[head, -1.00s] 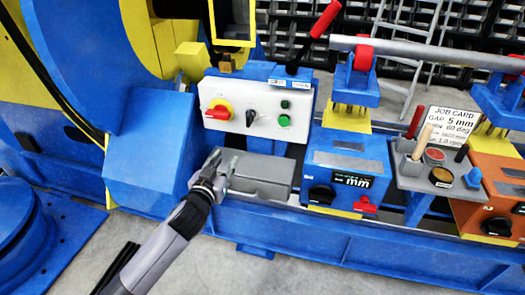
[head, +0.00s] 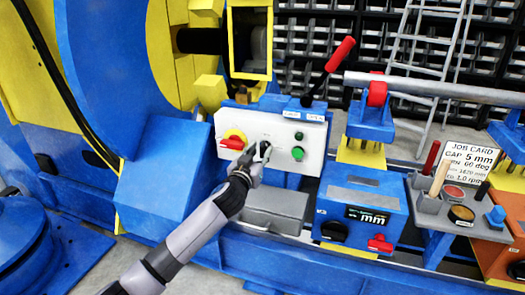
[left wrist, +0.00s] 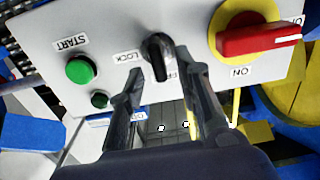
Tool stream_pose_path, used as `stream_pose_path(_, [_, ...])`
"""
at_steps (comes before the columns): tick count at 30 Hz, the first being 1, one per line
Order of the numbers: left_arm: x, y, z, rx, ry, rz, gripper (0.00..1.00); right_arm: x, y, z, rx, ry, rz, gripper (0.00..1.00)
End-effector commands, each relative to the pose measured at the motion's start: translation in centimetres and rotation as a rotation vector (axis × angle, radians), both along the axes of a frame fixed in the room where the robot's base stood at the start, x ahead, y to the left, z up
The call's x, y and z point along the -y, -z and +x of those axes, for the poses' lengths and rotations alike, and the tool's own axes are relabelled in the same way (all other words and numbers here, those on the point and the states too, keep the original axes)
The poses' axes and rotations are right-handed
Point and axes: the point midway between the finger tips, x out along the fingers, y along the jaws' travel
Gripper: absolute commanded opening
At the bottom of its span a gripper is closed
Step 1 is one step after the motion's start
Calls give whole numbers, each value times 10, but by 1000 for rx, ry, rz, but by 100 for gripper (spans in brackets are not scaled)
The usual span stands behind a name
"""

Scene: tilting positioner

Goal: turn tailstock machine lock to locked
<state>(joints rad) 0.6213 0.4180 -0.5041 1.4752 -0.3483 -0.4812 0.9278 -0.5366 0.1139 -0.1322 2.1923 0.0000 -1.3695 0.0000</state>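The lock knob (left wrist: 157,52) is a black rotary switch on a pale control panel (head: 310,140), with a LOCK label and a partly covered second label that seems to read FREE. I cannot tell surely which label it points at. My left gripper (head: 257,152) is at the panel, just right of the red-and-yellow switch, and largely hides the knob in the head view. In the left wrist view the left gripper (left wrist: 159,62) is open, with one fingertip on each side of the knob. Whether they touch it is unclear. My right gripper is not in view.
The red switch (left wrist: 257,40) on its yellow disc sits close beside the knob. A green START button (left wrist: 80,70) is on the other side. A red-handled lever (head: 340,55) rises above the panel. A grey box (head: 275,208) lies below it.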

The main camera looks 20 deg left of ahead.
Motion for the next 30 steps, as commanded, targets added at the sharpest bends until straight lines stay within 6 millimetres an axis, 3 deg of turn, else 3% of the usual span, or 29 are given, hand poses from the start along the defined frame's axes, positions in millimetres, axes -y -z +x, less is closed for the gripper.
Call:
stream_pose_path(7, [1, 0, 26, 0, -1, 0, 31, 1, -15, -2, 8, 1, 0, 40])
stream_pose_path(18, [1, 0, 30, 0, 0, 1, 31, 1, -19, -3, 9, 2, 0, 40])
stream_pose_path(30, [1, 0, 30, 0, 0, 1, 4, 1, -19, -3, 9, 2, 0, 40])
